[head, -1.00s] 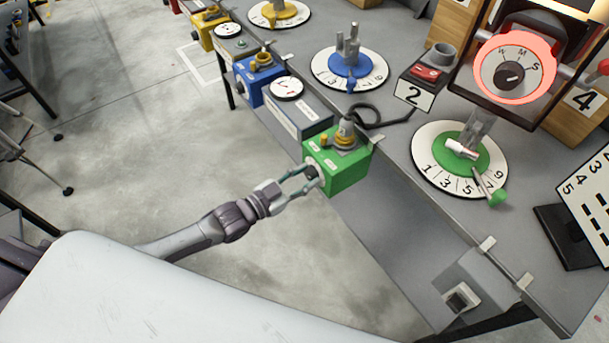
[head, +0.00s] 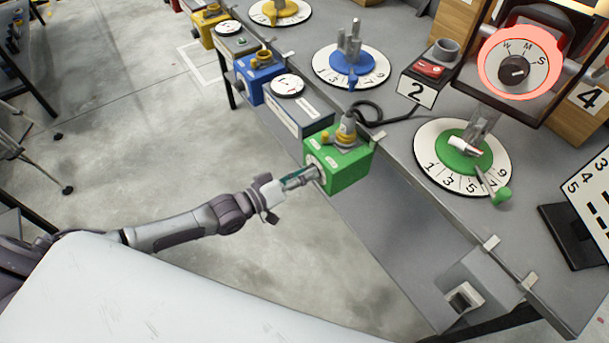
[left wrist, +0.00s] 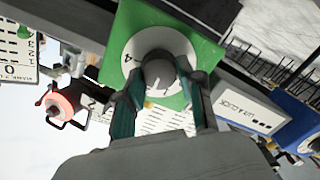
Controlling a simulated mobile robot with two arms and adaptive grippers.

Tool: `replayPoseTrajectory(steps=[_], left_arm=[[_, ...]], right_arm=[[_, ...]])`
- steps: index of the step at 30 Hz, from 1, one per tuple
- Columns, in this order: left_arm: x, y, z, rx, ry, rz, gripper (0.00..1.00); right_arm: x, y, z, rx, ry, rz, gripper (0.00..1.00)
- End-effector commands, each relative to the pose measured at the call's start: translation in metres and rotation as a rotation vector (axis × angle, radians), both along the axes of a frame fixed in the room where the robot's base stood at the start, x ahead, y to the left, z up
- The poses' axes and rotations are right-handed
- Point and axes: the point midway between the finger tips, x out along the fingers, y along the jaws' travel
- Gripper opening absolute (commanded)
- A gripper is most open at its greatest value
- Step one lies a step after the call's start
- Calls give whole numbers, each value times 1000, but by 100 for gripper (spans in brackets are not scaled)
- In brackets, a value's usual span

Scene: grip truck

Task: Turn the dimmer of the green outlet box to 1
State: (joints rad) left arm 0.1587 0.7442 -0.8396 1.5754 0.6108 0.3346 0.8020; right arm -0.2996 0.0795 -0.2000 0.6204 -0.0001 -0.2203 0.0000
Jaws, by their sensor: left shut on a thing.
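The green outlet box (head: 347,168) hangs at the bench's front edge, with a grey plug and an orange knob on top. Its dimmer faces my left arm; in the left wrist view it is a grey knob (left wrist: 160,74) on a white round dial on the green face (left wrist: 122,62). A "4" shows on the dial's left side; the other marks are hidden or unclear. My left gripper (head: 308,177) is shut on the dimmer knob, its teal-padded fingers on either side of it in the left wrist view (left wrist: 160,85). My right gripper is not in view.
A blue outlet box (head: 260,77) and a grey box (head: 300,112) stand farther along the bench edge. A green-centred numbered dial (head: 437,150) lies on the bench behind the green box.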

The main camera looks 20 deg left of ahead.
Motion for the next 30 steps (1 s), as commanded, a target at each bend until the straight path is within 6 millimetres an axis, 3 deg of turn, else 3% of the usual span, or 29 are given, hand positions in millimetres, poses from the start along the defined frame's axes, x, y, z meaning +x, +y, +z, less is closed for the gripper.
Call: replayPoseTrajectory(steps=[15,30], left_arm=[[1,2,-4,-345,271,1,3],[1,2,-3,-480,377,1,3]], right_arm=[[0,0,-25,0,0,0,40],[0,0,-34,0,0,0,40]])
